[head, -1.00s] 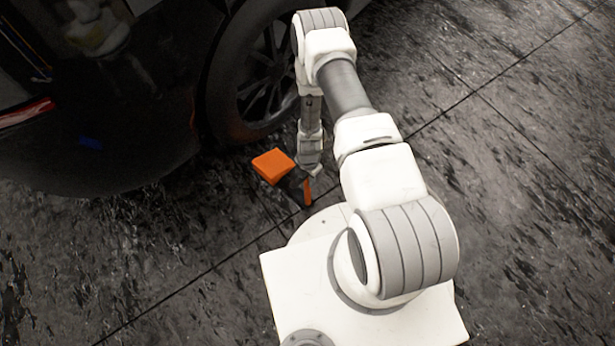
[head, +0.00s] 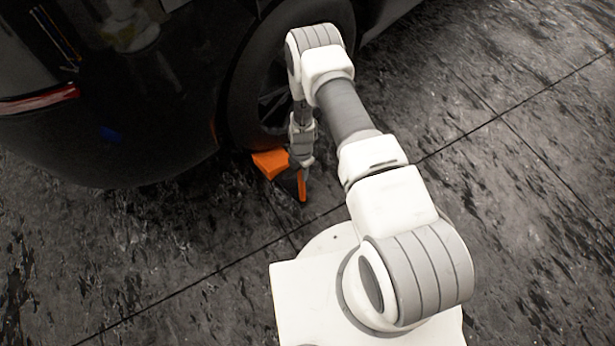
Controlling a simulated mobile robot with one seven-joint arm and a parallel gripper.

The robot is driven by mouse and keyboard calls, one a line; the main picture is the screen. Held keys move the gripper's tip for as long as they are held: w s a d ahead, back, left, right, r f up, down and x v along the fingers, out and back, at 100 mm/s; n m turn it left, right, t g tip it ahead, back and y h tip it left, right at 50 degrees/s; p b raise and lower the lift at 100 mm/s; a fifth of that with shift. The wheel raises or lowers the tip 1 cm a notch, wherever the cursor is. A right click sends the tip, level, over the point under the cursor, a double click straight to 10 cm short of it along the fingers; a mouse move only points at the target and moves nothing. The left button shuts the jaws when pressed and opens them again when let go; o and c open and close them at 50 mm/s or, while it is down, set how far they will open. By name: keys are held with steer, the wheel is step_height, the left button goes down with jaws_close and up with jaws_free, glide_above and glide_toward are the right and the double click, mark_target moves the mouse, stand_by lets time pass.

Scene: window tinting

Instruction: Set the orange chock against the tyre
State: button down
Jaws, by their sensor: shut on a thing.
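The orange chock (head: 268,163) is low beside the bottom of the car's black tyre (head: 242,108). Its far edge meets the lower edge of the tyre in the picture; I cannot tell whether they touch. A dark part and a narrow orange strip (head: 302,186) show at its near right side. My gripper (head: 303,166) points down and is shut on the chock, at its right side. The fingers are small and partly lost against the dark floor. My arm hides the right part of the wheel.
The dark car body (head: 130,110) with a red tail light (head: 40,99) fills the upper left and overhangs the floor. The dark, stained floor (head: 150,250) is clear to the left and right of my white base.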

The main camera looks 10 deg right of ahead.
steer(key=w+a, duration=0.6)
steer(key=w, duration=0.3)
steer(key=shift+a+r, duration=0.15)
steer(key=shift+r, duration=0.05)
steer(key=shift+f, duration=0.7)
stand_by(0.6)
steer(key=c, duration=0.5)
jaws_free()
steer(key=shift+s, duration=0.1)
steer(key=r+p, duration=0.2)
steer(key=r, duration=0.3)
steer(key=r+p, duration=0.2)
steer(key=r, duration=0.4)
steer(key=r+p, duration=0.2)
steer(key=r, duration=0.4)
steer(key=shift+d+r, duration=0.2)
steer(key=shift+d, duration=0.1)
steer(key=shift+s, duration=0.15)
